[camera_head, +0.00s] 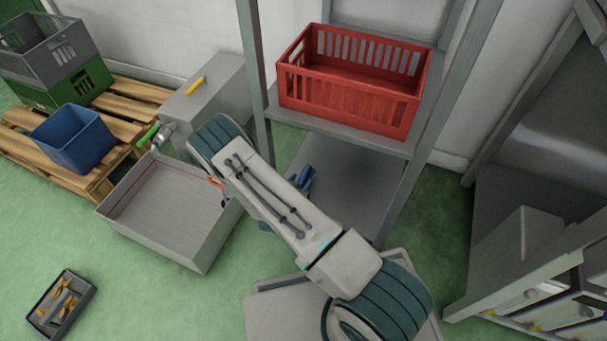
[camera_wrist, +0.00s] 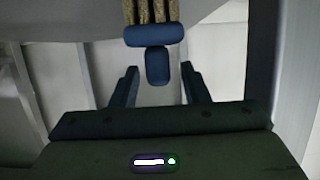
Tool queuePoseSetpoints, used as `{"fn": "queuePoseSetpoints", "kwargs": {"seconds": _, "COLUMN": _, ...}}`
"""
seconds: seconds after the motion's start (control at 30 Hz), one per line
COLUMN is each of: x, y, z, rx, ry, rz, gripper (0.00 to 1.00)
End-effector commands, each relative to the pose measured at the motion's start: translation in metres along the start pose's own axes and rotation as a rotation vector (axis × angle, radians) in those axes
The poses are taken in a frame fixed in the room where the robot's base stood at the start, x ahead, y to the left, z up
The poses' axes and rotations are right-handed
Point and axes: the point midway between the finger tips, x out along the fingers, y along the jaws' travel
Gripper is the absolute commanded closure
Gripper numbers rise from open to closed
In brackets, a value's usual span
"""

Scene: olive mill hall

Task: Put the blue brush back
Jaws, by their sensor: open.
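The blue brush (camera_wrist: 155,37) shows at the top of the wrist view, with tan bristles at the upper edge and a short blue handle pointing towards my gripper. My gripper (camera_wrist: 160,88) is open, with one dark finger on each side of the handle end. Gaps show between the handle and both fingers. In the head view my arm hides most of my gripper. A small blue piece (camera_head: 304,178) shows beside my arm at the lower shelf; I cannot tell whether it is the brush or my gripper.
A red crate (camera_head: 345,98) stands on the upper board of a grey shelf (camera_head: 378,141). At left are an open grey tray (camera_head: 172,239), a blue bin (camera_head: 72,140) on a pallet and stacked crates (camera_head: 45,50). A small dark box (camera_head: 62,305) lies on the green floor.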

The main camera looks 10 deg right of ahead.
Motion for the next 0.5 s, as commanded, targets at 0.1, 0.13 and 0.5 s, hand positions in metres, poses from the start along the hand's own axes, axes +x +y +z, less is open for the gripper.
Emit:
{"fn": "queuePoseSetpoints", "kwargs": {"seconds": 0.1, "x": -0.027, "y": 0.001, "z": 0.000, "rx": -0.004, "ry": -0.002, "rz": -0.001, "gripper": 0.58}}
{"fn": "queuePoseSetpoints", "kwargs": {"seconds": 0.13, "x": -0.035, "y": 0.000, "z": 0.000, "rx": -0.002, "ry": -0.001, "rz": -0.002, "gripper": 0.58}}
{"fn": "queuePoseSetpoints", "kwargs": {"seconds": 0.5, "x": -0.099, "y": 0.000, "z": 0.003, "rx": 0.000, "ry": 0.001, "rz": 0.000, "gripper": 0.58}}
